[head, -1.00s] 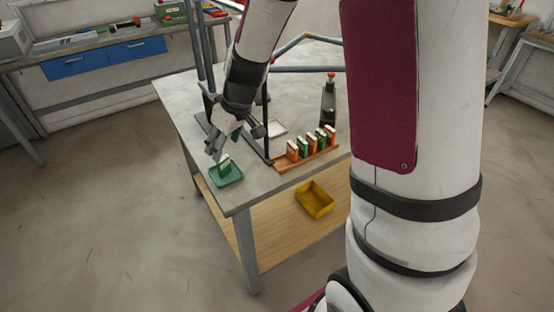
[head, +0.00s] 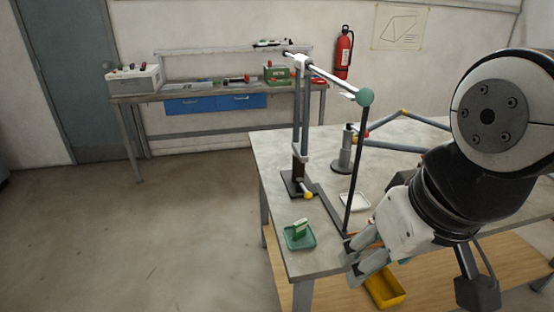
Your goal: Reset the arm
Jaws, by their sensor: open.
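My gripper (head: 358,262) is open and appears empty. It hangs at the right of the picture, over the front part of the work table (head: 275,165), with its fingers pointing left and down. My arm comes in from the right edge. A small green tray (head: 304,241) lies left of the gripper, apart from it, near the table's left edge. A green and white block (head: 299,229) stands upright in that tray. The rack of coloured pieces is mostly hidden behind my gripper.
A jig frame with a dark post (head: 355,165), a green ball (head: 365,97) and a white bar stands close behind my gripper. A white dish (head: 355,201) lies at its foot. A yellow bin (head: 386,288) sits on the lower shelf. Floor at left is clear.

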